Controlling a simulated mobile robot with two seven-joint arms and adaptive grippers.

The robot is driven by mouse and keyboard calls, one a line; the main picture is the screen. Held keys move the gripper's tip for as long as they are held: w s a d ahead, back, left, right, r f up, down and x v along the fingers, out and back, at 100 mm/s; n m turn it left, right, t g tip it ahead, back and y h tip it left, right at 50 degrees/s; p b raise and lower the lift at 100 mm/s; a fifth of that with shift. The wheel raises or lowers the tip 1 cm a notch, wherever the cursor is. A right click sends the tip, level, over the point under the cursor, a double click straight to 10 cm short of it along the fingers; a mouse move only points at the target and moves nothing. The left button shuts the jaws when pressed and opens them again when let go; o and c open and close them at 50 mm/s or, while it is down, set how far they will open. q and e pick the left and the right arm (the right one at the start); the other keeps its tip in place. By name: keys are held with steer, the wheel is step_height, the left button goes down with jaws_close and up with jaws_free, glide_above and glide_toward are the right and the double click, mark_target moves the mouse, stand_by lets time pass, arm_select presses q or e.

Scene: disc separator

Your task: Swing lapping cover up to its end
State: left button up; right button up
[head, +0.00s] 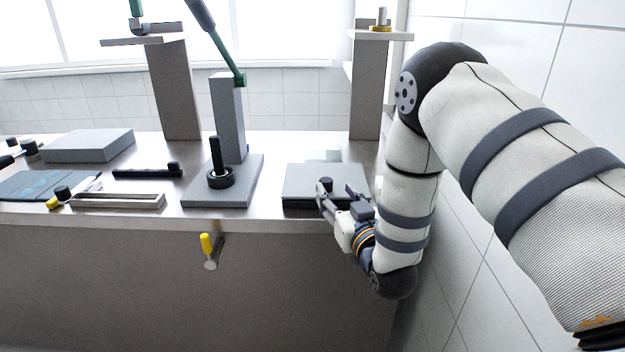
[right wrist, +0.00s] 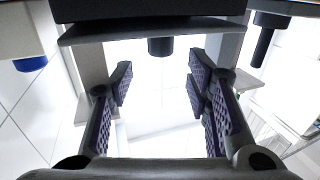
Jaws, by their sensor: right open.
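A low grey box with a flat top plate (head: 305,182) and a dark base lies at the right end of the bench; I take it to be the lapping unit with its cover lying flat. My right gripper (head: 332,192) is at the box's front right edge. In the right wrist view the right gripper (right wrist: 165,95) is open, with nothing between its pads. The plate (right wrist: 105,32) shows near the top there, and a short dark knob (right wrist: 160,46) sticks out from it, ahead between the fingers. Whether the fingers touch anything cannot be told.
A grey stand with a black post and ring (head: 220,177) is left of the box. A yellow-tipped handle (head: 208,245) projects from the bench front. A column (head: 370,90) rises behind the box. The tiled wall is close on the right.

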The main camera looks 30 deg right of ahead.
mark_target(329, 184)
steer(key=x, duration=0.7)
steer(key=shift+w+f+b, duration=0.15)
steer(key=shift+w+b, duration=0.1)
steer(key=shift+b, duration=0.15)
steer(key=shift+c, duration=0.4)
jaws_close()
